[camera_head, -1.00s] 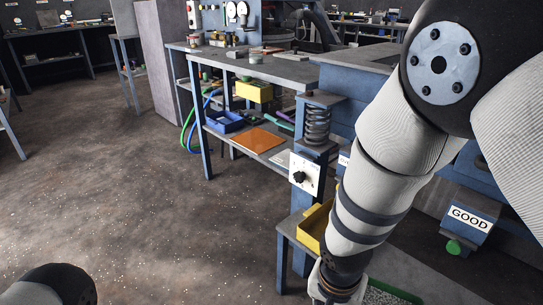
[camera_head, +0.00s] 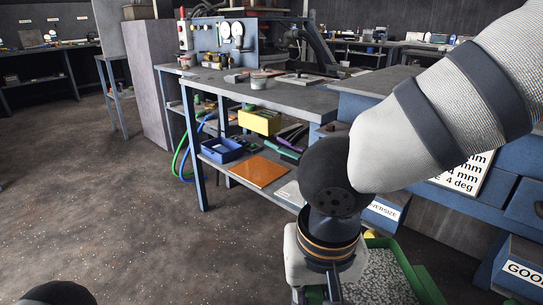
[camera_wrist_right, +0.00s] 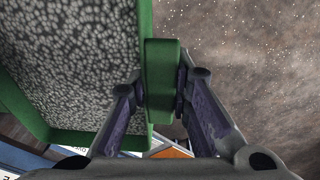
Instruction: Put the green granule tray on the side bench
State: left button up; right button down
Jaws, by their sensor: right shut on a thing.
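The green granule tray (camera_head: 421,276) is at the lower right of the head view, filled with pale grey granules. My right gripper (camera_wrist_right: 163,92) is shut on a green grip at the tray's side, one finger on either side of it. The wrist view shows the tray's green wall (camera_wrist_right: 144,40) and granules on the left, with bare floor to the right. In the head view my right arm hides part of the tray. A grey-topped bench (camera_head: 290,94) stands ahead, but I cannot tell whether it is the side bench. My left gripper is out of view.
A blue GOOD chute (camera_head: 515,265) is at the lower right. The floor (camera_head: 110,220) on the left is clear.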

aim_at(303, 97)
jog(key=i+j+z, duration=0.1)
jog(key=i+j, duration=0.3)
jog(key=i+j+z, duration=0.15)
jog(key=i+j, duration=0.25)
jog(key=i+j+z, duration=0.1)
jog(key=i+j, duration=0.25)
jog(key=j, duration=0.15)
jog(key=i+j+z, duration=0.15)
jog(key=i+j, duration=0.2)
jog(key=j, duration=0.2)
